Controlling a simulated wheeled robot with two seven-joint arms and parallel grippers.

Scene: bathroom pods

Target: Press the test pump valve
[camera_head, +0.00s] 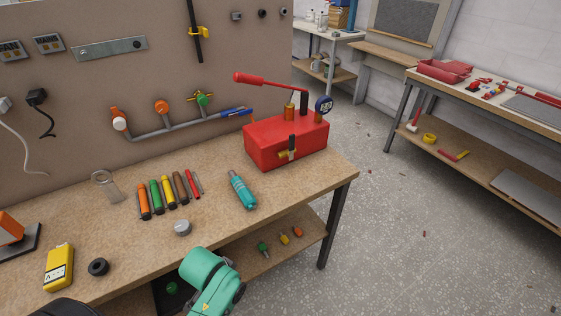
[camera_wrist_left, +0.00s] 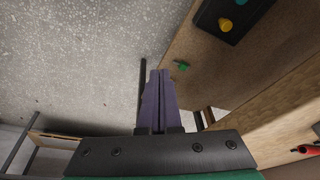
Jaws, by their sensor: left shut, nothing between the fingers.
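The red test pump (camera_head: 287,141) stands on the right end of the wooden workbench. A green arm link of mine is at the bottom of the head view. My right gripper is not seen.
A lower shelf (camera_head: 262,258) holds small coloured parts. Open floor (camera_head: 400,240) lies to the right, before another bench (camera_head: 480,92).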

